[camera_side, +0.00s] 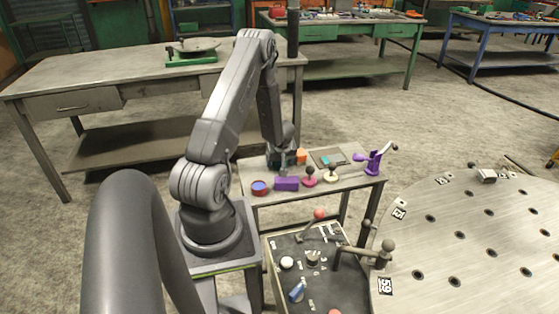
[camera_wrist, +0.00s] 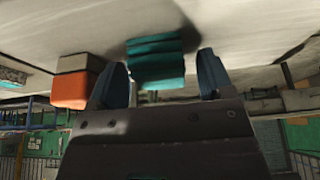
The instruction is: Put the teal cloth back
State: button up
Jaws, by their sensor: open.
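The teal cloth (camera_wrist: 155,62) shows in the wrist view as a small folded stack on the pale tabletop, framed between my fingers. My gripper (camera_wrist: 162,72) is open, with one dark blue finger on each side of the cloth and a gap to each. In the side view my gripper (camera_side: 283,168) is low over the back left part of the small table (camera_side: 350,184). Dark teal shows beside it there, but I cannot tell cloth from fingers. A flat teal piece (camera_side: 326,161) also lies on a dark mat to the right.
An orange block (camera_side: 301,156) stands close to my gripper; it also shows left of the cloth in the wrist view (camera_wrist: 72,90). A blue-and-red round container (camera_side: 260,187), a purple block (camera_side: 287,184), knobbed pieces and a purple holder (camera_side: 374,163) line the table.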

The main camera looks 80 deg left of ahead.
jog(key=v, duration=1.2)
jog(key=w+d+r+m+t, duration=0.45)
jog(key=w+d+r, duration=0.35)
jog(key=w+r, duration=0.3)
jog(key=w+d+r+m+t+h, duration=0.35)
jog(key=d+r, duration=0.45)
jog(key=d, duration=0.5)
jog(key=s+d+r+m+h, duration=0.1)
jog(key=s+d+r+m, duration=0.25)
jog(key=d, duration=0.45)
jog(key=s+d+r+m+h, duration=0.2)
jog(key=s+d+m, duration=0.2)
jog(key=d, duration=0.4)
jog(key=s+d+m+g+y, duration=0.2)
jog(key=s, duration=0.9)
jog(key=shift+s+d+f, duration=0.2)
jog(key=shift+s+f, duration=0.1)
jog(key=shift+s, duration=0.05)
jog(key=shift+m, duration=0.25)
